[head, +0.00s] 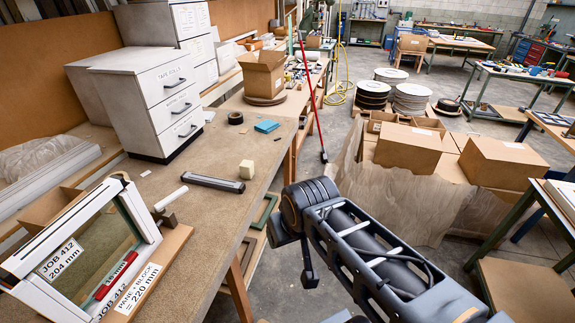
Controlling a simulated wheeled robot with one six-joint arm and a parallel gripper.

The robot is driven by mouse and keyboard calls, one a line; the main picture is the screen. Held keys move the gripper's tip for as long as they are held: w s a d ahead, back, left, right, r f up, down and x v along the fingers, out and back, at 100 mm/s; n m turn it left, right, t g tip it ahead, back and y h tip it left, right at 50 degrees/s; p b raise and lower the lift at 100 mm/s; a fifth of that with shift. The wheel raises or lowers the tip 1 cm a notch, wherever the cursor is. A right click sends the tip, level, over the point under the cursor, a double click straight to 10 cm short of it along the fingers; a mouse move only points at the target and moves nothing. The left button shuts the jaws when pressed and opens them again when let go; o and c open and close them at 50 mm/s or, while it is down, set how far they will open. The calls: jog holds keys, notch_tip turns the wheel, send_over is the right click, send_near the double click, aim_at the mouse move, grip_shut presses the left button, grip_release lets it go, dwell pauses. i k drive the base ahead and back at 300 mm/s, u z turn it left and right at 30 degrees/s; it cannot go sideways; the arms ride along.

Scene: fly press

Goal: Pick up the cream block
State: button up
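The cream block (247,169) is a small pale cube standing alone on the long workbench (225,215), near its right edge. My arm is folded at the lower right, over the floor beside the bench. A dark piece below its joint, perhaps part of my gripper (309,277), points down to the right of the bench edge. It is clear of the block, which lies up and to the left. The fingers cannot be made out, and the arm hides much of that area. Nothing is seen held.
A dark flat bar (214,183) lies just left of the block. A blue pad (267,126) and a black tape roll (235,118) lie behind it. A white drawer unit (150,95) stands back left, and a white frame (75,245) front left.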

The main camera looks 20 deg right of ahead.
aim_at(246, 167)
jog(key=z, duration=0.5)
jog(key=k, duration=1)
jog(key=z, duration=0.9)
jog(key=i, duration=1.35)
jog(key=u, duration=1.35)
jog(key=i, duration=0.75)
jog(key=u, duration=0.9)
